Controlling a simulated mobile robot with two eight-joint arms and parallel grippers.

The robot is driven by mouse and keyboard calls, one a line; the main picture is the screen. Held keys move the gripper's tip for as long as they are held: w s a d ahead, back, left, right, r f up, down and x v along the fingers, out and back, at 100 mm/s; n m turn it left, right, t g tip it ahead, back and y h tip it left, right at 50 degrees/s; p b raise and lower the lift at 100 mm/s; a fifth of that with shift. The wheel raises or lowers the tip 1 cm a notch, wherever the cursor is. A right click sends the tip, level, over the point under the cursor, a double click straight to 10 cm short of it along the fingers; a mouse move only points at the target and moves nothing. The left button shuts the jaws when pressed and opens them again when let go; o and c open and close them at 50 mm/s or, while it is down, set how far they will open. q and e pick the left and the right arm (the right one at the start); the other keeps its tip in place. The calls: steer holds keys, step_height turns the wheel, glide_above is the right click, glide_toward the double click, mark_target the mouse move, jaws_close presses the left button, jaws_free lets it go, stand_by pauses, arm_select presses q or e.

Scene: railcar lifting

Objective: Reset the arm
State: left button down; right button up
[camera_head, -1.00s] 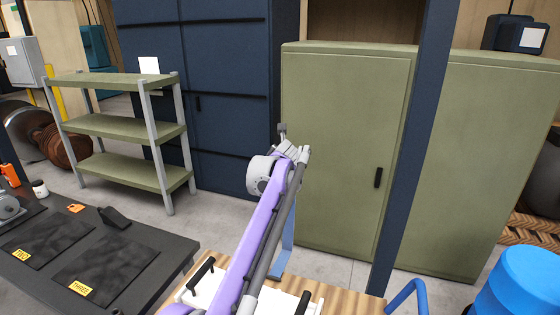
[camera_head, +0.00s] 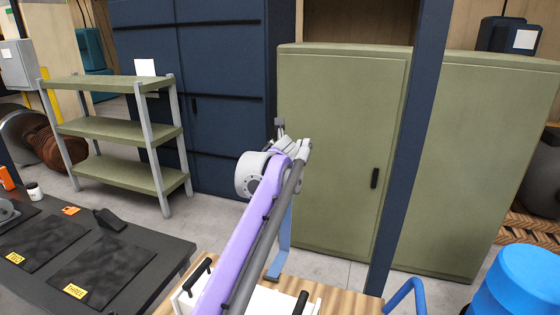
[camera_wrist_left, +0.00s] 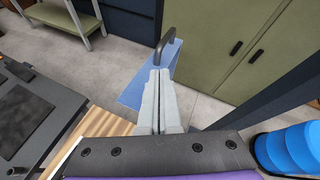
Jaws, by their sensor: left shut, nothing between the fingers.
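My left arm (camera_head: 250,230), purple and grey, reaches up from the bottom middle of the head view, in front of the green cabinet. Its far end is raised beside the cabinet's left edge, where the gripper is too small to read. In the left wrist view, the two grey fingers of my left gripper (camera_wrist_left: 159,75) are together and empty. A blue flat part (camera_wrist_left: 139,88) and a dark curved bar (camera_wrist_left: 165,40) show beyond them; whether they touch the fingers is unclear. My right gripper is out of view.
A wooden top (camera_head: 340,301) with a white tray and dark handles lies below the arm. A dark table (camera_head: 163,262) is left, a blue barrel (camera_head: 522,285) right. A green shelf (camera_head: 125,130), green cabinet (camera_head: 335,150) and dark blue post (camera_head: 412,160) stand behind.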

arm_select(q)
steer(key=s+a+f+n+g, duration=0.1)
steer(key=s+a+f+n, duration=0.3)
steer(key=s, duration=0.3)
steer(key=s+a+f+n+g+y, duration=0.1)
steer(key=s+a+f+n, duration=0.1)
steer(key=s+a+n, duration=0.4)
steer(key=s+a+f+n+g, duration=0.2)
steer(key=s+a+f+n, duration=0.15)
steer(key=s+n, duration=0.3)
steer(key=s+a+f+n+g, duration=0.1)
steer(key=s+f+n, duration=0.7)
steer(key=s, duration=0.5)
steer(key=s+a+f+n+g+h, duration=0.1)
steer(key=s+a+f+n, duration=0.1)
steer(key=s+f+n, duration=0.6)
steer(key=s+f, duration=0.4)
steer(key=f, duration=0.1)
steer(key=shift+s+n+g+h, duration=0.3)
steer(key=shift+s+n+g, duration=0.05)
steer(key=shift+s+g, duration=0.05)
